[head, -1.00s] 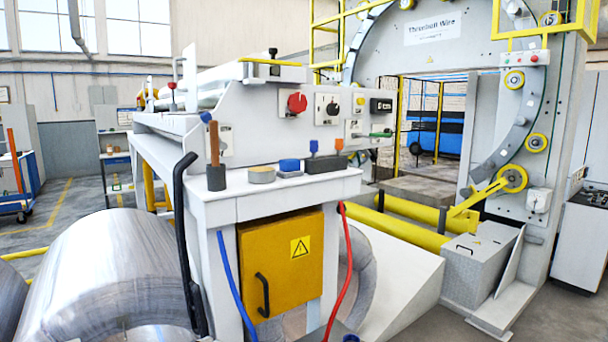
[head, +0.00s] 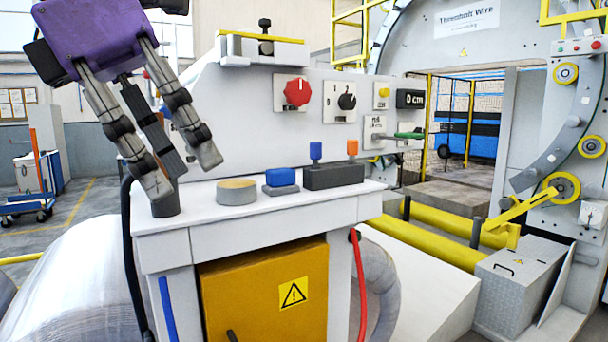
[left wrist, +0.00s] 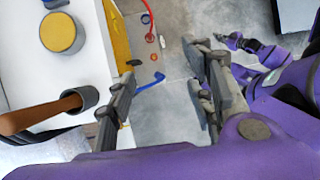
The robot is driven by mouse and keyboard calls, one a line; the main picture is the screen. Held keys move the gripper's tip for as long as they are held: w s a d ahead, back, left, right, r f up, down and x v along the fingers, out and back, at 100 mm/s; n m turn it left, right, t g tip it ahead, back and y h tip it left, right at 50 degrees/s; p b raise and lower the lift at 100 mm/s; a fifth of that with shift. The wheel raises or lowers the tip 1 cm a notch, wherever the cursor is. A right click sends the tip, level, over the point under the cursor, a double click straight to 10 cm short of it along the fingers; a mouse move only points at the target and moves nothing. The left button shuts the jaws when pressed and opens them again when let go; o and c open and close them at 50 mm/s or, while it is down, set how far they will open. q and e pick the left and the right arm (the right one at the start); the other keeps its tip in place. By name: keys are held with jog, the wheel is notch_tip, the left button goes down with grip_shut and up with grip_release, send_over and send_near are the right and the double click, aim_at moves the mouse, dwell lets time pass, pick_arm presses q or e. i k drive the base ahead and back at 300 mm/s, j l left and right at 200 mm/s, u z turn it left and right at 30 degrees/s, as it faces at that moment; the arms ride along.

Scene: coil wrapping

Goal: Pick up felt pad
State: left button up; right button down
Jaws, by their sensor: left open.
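A small pad with a blue top (head: 281,177) and a dark grey lower part, which looks like the felt pad, lies on the white ledge (head: 215,218). It sits between a round tan-topped tin (head: 237,191) and a dark grey block (head: 334,175). In the left wrist view only a sliver of blue shows at the top edge, above the tin (left wrist: 62,33). My left gripper (head: 182,172) is open and empty, left of the pad, over the ledge's left end. It also shows open in the left wrist view (left wrist: 163,58).
A dark cup (head: 166,203) stands at the ledge's left end, partly behind my fingers; its brown handle (left wrist: 40,112) shows in the left wrist view. The block holds a blue and an orange piece. A panel with a red knob (head: 297,92) rises behind the ledge.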

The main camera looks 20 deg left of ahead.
aim_at(281, 181)
jog(key=i, duration=0.85)
